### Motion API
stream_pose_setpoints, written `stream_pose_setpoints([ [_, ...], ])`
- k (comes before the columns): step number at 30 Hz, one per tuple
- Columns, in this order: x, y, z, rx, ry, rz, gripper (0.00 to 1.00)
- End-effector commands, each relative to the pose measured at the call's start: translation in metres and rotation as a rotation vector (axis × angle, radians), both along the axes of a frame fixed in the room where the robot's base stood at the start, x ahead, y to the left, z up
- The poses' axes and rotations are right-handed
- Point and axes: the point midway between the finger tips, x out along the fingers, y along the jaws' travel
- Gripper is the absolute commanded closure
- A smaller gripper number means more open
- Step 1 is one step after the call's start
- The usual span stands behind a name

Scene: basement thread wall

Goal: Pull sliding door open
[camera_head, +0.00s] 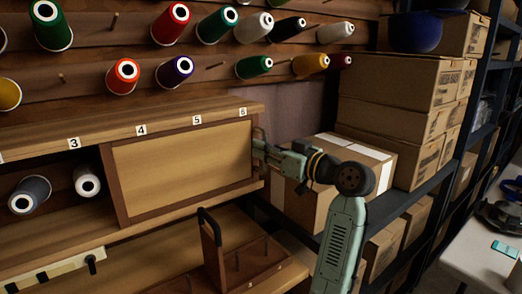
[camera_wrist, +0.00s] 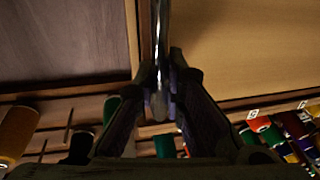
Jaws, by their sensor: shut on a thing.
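The sliding door (camera_head: 183,167) is a light wood panel in a darker frame, covering the right part of the wall cabinet below labels 4 to 6. It also fills the upper right of the wrist view (camera_wrist: 235,50). A shiny metal bar handle (camera_wrist: 162,30) runs along the door's edge in the wrist view. My gripper (camera_head: 261,148) is at the cabinet's right end in the head view. In the wrist view my gripper (camera_wrist: 165,85) is shut on the handle, with one finger on each side.
The compartment left of the door is open and holds a grey spool (camera_head: 30,194) and a white spool (camera_head: 87,180). A wooden caddy with a black handle (camera_head: 210,225) stands below the door. Cardboard boxes (camera_head: 405,80) fill the shelves at right, one close behind my arm.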

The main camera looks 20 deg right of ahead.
Motion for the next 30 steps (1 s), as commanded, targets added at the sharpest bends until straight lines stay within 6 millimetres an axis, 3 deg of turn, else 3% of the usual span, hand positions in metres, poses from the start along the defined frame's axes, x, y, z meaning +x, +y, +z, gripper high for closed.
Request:
stream_pose_setpoints([
  [4,0.0,0.0,0.001,0.001,-0.002,0.0,1.0],
  [5,0.0,0.0,0.001,0.001,-0.002,0.0,0.88],
  [14,0.0,0.001,0.0,0.0,-0.001,0.0,0.69],
  [23,-0.001,0.0,0.0,0.0,-0.001,0.0,0.69],
  [30,-0.029,-0.017,0.0,0.0,-0.002,-0.004,0.69],
])
